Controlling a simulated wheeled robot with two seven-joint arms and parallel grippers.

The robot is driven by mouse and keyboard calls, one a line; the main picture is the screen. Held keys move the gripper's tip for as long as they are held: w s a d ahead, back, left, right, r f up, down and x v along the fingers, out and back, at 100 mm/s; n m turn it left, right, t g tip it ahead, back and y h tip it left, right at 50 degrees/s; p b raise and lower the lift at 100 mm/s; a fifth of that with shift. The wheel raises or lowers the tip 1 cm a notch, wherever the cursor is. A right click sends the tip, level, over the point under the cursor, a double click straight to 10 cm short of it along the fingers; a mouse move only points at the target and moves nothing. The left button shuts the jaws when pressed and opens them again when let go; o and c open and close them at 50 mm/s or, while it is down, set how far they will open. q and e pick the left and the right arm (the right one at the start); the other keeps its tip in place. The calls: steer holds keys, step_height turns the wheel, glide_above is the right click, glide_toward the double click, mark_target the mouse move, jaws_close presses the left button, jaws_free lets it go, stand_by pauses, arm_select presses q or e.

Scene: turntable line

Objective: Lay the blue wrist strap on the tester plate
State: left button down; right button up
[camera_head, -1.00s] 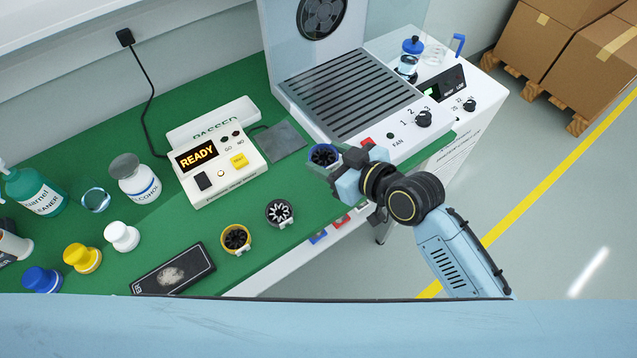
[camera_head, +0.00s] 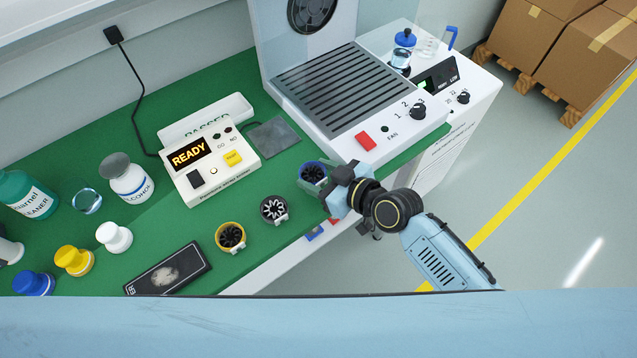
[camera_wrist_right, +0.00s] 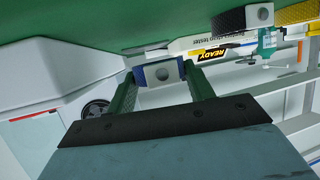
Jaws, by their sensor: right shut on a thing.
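The blue wrist strap (camera_head: 312,173) is a small ring with a dark coiled middle. My right gripper (camera_head: 330,186) is shut on it near the front edge of the green mat; I cannot tell whether it touches the mat. In the right wrist view the strap's pale clasp and blue band (camera_wrist_right: 158,73) sit between the fingers of my right gripper (camera_wrist_right: 160,84). The tester plate (camera_head: 274,137) is a bare dark grey square beside the white tester (camera_head: 209,164), which reads READY. The plate lies behind and left of the strap. My left gripper is not in view.
A black strap (camera_head: 274,208) and a yellow strap (camera_head: 230,237) stand left of the gripper. The fan unit (camera_head: 345,92) rises behind and right of the plate. The mat between strap and plate is clear.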

mark_target(319, 185)
steer(key=shift+f+b, duration=0.3)
steer(key=shift+f, duration=1.3)
steer(key=shift+f, duration=0.2)
steer(key=o, duration=0.9)
steer(key=shift+o, duration=0.2)
steer(key=v, duration=1.3)
steer(key=shift+d, duration=0.2)
steer(key=shift+s, duration=0.1)
